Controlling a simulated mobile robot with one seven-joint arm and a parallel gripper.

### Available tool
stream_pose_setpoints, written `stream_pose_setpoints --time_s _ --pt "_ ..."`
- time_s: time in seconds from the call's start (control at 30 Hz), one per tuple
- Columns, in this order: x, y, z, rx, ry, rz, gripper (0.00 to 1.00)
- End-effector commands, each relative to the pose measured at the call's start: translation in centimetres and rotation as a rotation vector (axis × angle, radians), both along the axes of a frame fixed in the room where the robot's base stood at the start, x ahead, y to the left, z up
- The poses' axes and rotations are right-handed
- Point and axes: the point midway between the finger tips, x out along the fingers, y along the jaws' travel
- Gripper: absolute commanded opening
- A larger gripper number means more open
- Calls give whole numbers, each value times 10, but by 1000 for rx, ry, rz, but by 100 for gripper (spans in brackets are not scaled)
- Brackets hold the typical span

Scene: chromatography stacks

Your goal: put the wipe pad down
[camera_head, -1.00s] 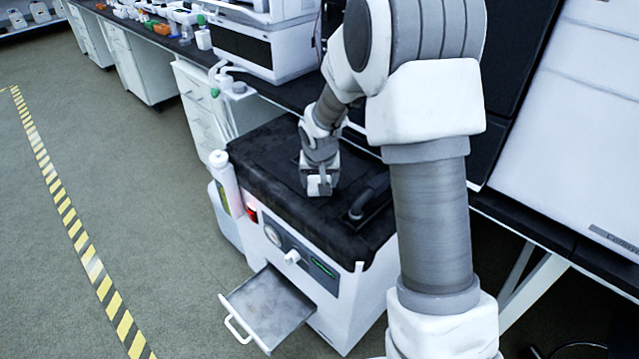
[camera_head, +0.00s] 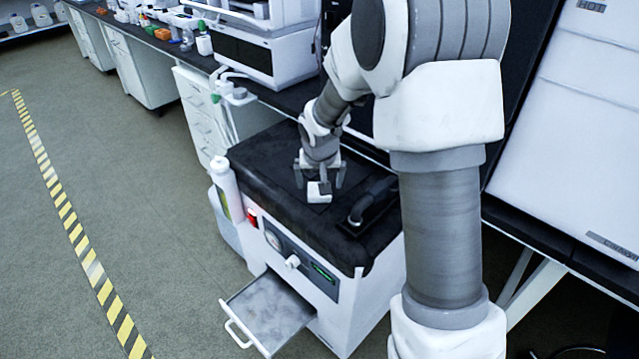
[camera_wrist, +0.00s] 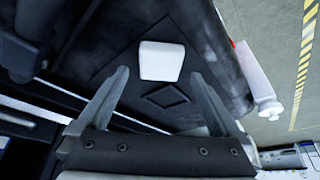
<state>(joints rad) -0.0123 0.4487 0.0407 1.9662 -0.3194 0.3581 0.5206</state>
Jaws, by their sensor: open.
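The wipe pad (camera_head: 318,192) is a small white block resting on the black top (camera_head: 270,165) of the white cabinet unit. My gripper (camera_head: 320,183) is open just above and behind it, with one finger on each side. In the wrist view the white pad (camera_wrist: 161,61) lies on the dark surface beyond the tips of my gripper (camera_wrist: 160,85), which are spread wide. Nothing is between the fingers there. A dark square mark (camera_wrist: 166,96) shows on the surface between the fingers.
A black handle (camera_head: 372,200) rises from the cabinet top at the right. A white bottle (camera_head: 226,186) is at its left edge. An open drawer (camera_head: 268,310) juts out at the front. Bench instruments (camera_head: 262,45) stand behind. The cabinet top left of my gripper is clear.

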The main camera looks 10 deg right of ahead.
Motion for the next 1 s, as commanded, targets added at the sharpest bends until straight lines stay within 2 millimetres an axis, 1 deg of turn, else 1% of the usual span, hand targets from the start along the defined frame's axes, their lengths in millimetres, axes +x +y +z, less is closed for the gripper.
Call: stream_pose_setpoints --time_s 0.03,0.2,0.3,0.57,0.67,0.77,0.8,0.87,1.0 --pt "-4 1 17 0 -4 0 100" --pt "-18 4 51 0 -3 0 100" --pt "-25 6 65 0 -3 0 100" --pt "-36 6 87 -2 -4 2 100" --pt "-47 4 102 -7 -10 7 100" --pt "-66 0 124 -14 -20 16 100" --pt "-76 -1 134 -17 -24 22 100" --pt "-91 -3 148 -21 -30 30 100" --pt "-127 -7 174 -28 -40 52 100"
